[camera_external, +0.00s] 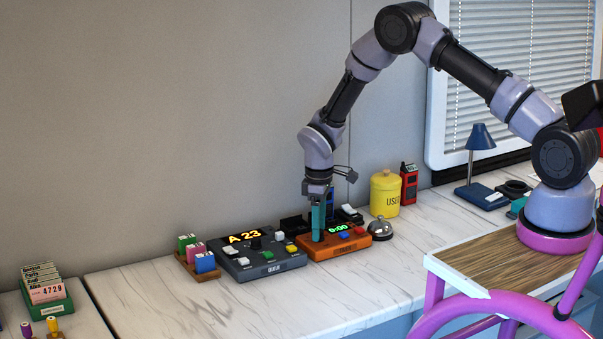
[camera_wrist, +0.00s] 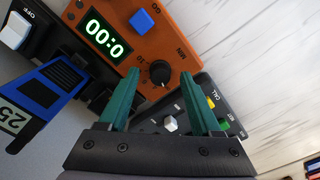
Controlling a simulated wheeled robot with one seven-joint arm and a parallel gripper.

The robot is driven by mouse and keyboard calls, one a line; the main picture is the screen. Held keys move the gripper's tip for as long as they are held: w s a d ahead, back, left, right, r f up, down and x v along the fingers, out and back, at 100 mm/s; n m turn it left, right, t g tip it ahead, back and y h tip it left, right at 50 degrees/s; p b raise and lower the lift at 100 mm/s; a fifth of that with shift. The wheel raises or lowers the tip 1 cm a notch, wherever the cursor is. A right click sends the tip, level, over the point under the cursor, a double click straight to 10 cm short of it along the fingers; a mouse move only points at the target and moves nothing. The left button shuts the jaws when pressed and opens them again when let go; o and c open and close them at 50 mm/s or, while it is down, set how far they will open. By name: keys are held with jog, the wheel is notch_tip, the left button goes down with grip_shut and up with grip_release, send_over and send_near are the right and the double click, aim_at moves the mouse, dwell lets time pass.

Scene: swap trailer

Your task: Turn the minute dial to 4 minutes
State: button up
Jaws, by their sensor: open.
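The orange timer box (camera_external: 340,252) stands on the counter with a lit green display (camera_external: 338,226) that reads 0:00. In the wrist view the display (camera_wrist: 104,34) reads upside down. The black minute dial (camera_wrist: 159,72), near the MIN label, has a light mark on its rim. A blue button marked GO (camera_wrist: 141,20) sits beside it. My gripper (camera_wrist: 158,98) is open, with its two teal fingers apart. The dial shows between and beyond the fingertips, apart from them in the picture. In the external view my gripper (camera_external: 318,238) points down over the box's left part and hides the dial.
A dark console (camera_external: 262,262) showing A 23 stands close on the left. A silver bell (camera_external: 380,230) and yellow canister (camera_external: 385,195) are on the right. A dark device with a white switch (camera_wrist: 14,30) and a blue item marked 25 (camera_wrist: 45,90) lie behind. The front counter is clear.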

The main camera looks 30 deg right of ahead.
jog(key=shift+f, duration=0.35)
grip_shut()
jog(key=shift+m, duration=3.3)
